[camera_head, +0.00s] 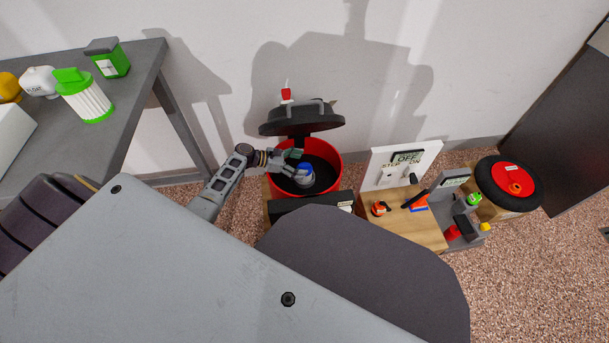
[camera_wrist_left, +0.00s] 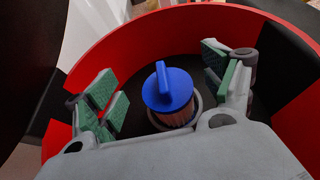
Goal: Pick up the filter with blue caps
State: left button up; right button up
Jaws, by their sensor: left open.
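The filter with blue caps (camera_head: 304,174) stands inside an open red drum with a black inside. In the left wrist view the filter (camera_wrist_left: 167,88) shows a round blue cap with a raised blue grip bar and an orange-brown pleated body below, seated at a grey ring. My left gripper (camera_head: 291,163) reaches into the drum from the left. In the left wrist view its green-padded fingers (camera_wrist_left: 166,84) are spread wide, one on each side of the filter, with gaps to it. It is open and empty. My right gripper is not in view.
The red drum (camera_head: 331,160) has a wall around the gripper, and its dark lid (camera_head: 301,119) is raised behind. A second filter with green caps (camera_head: 86,97) stands on the grey table (camera_head: 138,85). A switch panel (camera_head: 388,178) stands right of the drum.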

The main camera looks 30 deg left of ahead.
aim_at(309, 164)
pick_arm(q)
jog(key=shift+b+x, duration=0.8)
jog(key=shift+x, duration=0.5)
jog(key=shift+b+x, duration=0.4)
jog(key=shift+x, duration=0.45)
jog(key=shift+s, duration=0.1)
jog(key=shift+c, duration=0.5)
jog(key=shift+c, duration=1.3)
jog(key=c, duration=1.1)
jog(key=shift+r, duration=0.15)
